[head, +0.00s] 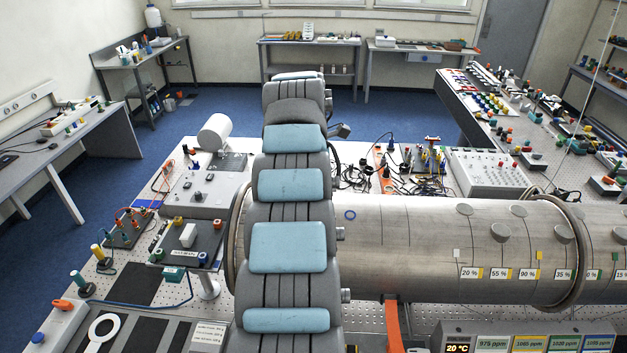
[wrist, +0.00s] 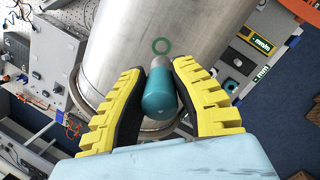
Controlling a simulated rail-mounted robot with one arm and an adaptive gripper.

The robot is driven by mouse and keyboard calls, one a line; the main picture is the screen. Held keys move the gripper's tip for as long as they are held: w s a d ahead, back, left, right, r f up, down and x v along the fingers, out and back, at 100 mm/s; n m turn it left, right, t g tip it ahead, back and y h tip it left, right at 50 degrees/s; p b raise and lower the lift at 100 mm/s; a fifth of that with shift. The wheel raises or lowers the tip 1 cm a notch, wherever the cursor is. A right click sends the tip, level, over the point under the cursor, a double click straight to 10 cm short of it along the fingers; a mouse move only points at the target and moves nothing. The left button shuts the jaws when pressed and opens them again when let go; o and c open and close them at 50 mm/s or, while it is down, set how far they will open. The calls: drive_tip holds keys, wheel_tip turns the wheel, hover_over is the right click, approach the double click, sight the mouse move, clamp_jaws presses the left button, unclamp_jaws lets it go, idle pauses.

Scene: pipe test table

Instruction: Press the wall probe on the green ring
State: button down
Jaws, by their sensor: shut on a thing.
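The wall probe (wrist: 160,95) is a teal rounded handle with a short silver tip. My gripper (wrist: 160,68), with yellow and black fingers, is shut on the wall probe. The green ring (wrist: 161,46) is a mark on the curved metal pipe wall (wrist: 130,45). In the wrist view the probe's tip appears just below the ring; I cannot tell whether the tip touches the wall. In the head view my arm hides the gripper, the probe and the green ring. The large pipe (head: 420,245) lies across the table there.
A blue ring (head: 350,215) marks the pipe right of my arm. Percent labels (head: 500,273) run along the pipe. A metal band (head: 573,250) circles it. Left of the arm, a dark panel (head: 190,243) and small fittings fill the table. Cables (head: 365,178) lie behind the pipe.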

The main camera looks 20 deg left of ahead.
drive_tip(key=shift+f+n+b, duration=0.1)
drive_tip(key=shift+n+b, duration=0.3)
drive_tip(key=shift+b, duration=0.6)
drive_tip(key=shift+x, duration=1.4)
drive_tip(key=shift+p+x, duration=0.65)
drive_tip(key=shift+x, duration=0.6)
drive_tip(key=shift+s+p+x, duration=0.15)
drive_tip(key=shift+p+x, duration=0.3)
drive_tip(key=shift+x, duration=0.3)
drive_tip(key=shift+s+p+x, duration=0.1)
drive_tip(key=shift+p+x, duration=0.35)
drive_tip(key=shift+x, duration=0.25)
drive_tip(key=shift+a, duration=0.2)
drive_tip(key=shift+b+v, duration=0.75)
drive_tip(key=shift+v, duration=0.6)
drive_tip(key=shift+w+v, duration=0.2)
drive_tip(key=shift+v, duration=1.45)
drive_tip(key=shift+d, duration=0.15)
